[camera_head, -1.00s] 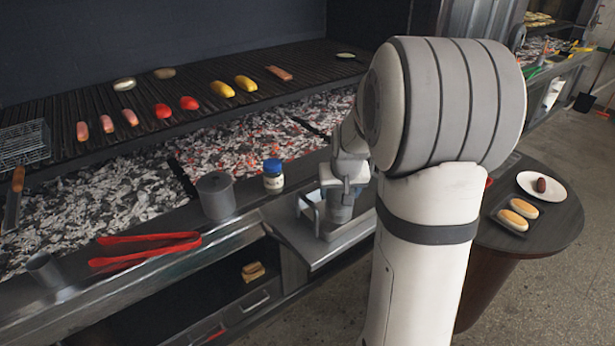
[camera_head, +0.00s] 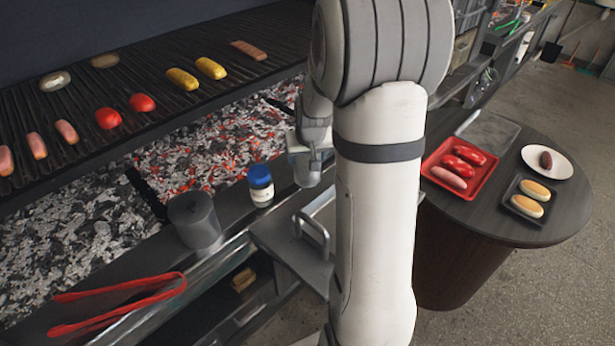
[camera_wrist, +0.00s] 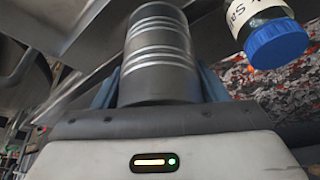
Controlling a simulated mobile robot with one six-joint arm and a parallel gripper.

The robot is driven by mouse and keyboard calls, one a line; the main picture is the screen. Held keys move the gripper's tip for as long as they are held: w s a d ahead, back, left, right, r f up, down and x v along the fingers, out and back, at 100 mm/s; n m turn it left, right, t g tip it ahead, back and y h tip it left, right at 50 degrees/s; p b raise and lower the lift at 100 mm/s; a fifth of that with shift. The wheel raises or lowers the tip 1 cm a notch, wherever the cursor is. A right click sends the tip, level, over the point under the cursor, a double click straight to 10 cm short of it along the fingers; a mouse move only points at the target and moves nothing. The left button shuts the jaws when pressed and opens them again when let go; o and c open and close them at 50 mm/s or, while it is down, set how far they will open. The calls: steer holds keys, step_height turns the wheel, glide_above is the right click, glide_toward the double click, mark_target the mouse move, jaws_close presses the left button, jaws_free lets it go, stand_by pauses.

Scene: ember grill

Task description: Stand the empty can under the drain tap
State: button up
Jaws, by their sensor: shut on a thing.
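The empty can (camera_wrist: 158,58), a ridged grey metal cylinder, fills the middle of the wrist view. My gripper (camera_wrist: 158,92) is shut on it, with a blue-grey finger on each side. In the head view my gripper (camera_head: 310,165) shows left of my arm, above the front ledge of the grill; my arm hides part of it, and I cannot clearly make out the can there. I cannot identify the drain tap in either view.
A jar with a blue lid (camera_head: 261,186) stands close to my gripper and also shows in the wrist view (camera_wrist: 276,42). A metal side shelf with a handle (camera_head: 312,232) is below. The round table (camera_head: 470,220) holds food.

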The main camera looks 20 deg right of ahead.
mark_target(307, 174)
step_height(307, 174, down, 2)
steer(key=shift+w+f, duration=0.1)
steer(key=shift+f, duration=0.1)
step_height(307, 174, down, 4)
steer(key=shift+r, duration=0.1)
steer(key=shift+f, duration=0.2)
steer(key=o, duration=1.1)
